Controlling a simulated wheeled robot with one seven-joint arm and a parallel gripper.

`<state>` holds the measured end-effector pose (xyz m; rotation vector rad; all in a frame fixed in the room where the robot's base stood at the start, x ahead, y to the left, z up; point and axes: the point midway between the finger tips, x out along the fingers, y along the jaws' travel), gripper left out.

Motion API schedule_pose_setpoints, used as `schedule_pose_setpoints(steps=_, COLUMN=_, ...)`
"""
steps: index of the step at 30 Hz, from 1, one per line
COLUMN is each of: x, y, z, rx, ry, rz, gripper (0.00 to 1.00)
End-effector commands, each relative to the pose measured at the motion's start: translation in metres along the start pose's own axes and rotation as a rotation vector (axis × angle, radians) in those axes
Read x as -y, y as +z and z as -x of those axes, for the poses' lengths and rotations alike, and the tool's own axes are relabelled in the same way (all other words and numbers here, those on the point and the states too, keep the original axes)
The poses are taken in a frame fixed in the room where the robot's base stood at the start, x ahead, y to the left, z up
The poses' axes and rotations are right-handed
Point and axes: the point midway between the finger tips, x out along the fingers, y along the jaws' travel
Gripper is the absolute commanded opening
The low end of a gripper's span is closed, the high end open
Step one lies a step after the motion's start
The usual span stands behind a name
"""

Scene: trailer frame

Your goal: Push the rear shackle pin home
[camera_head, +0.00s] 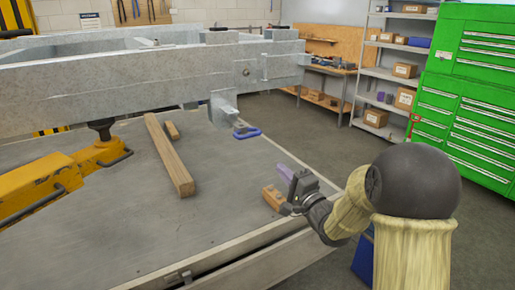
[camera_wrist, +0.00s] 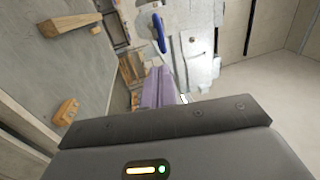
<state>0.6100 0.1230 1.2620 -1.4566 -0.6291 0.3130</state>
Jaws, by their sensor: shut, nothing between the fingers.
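The galvanised trailer frame (camera_head: 170,82) spans the upper left of the head view. A bracket (camera_head: 222,106) hangs below its rail, with a blue looped part (camera_head: 247,133) at its foot. The blue part also shows in the wrist view (camera_wrist: 158,33), beyond my fingers. A small round dark fitting (camera_head: 246,72) is on the rail's side. I cannot make out which part is the rear shackle pin. My gripper (camera_head: 285,171), with purple fingers, is shut and empty. It is to the right of and below the blue part in the head view, apart from it. The fingers also show in the wrist view (camera_wrist: 155,74).
A wooden block (camera_head: 273,198) lies on the bench top (camera_head: 110,235) beside my gripper. A long timber (camera_head: 168,155) and a yellow jack (camera_head: 95,160) are further left. Shelves (camera_head: 392,60) and a green tool cabinet (camera_head: 465,100) stand behind. Space between gripper and bracket looks clear.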

Motion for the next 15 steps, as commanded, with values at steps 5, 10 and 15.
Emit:
schedule_pose_setpoints(steps=5, x=0.002, y=0.001, z=0.000, rx=0.006, ry=-0.009, rz=-0.011, gripper=0.00)
schedule_pose_setpoints(steps=10, x=0.002, y=0.001, z=-0.001, rx=0.004, ry=-0.008, rz=-0.010, gripper=0.00)
schedule_pose_setpoints(steps=15, x=0.003, y=0.000, z=-0.012, rx=0.004, ry=-0.007, rz=-0.009, gripper=0.00)
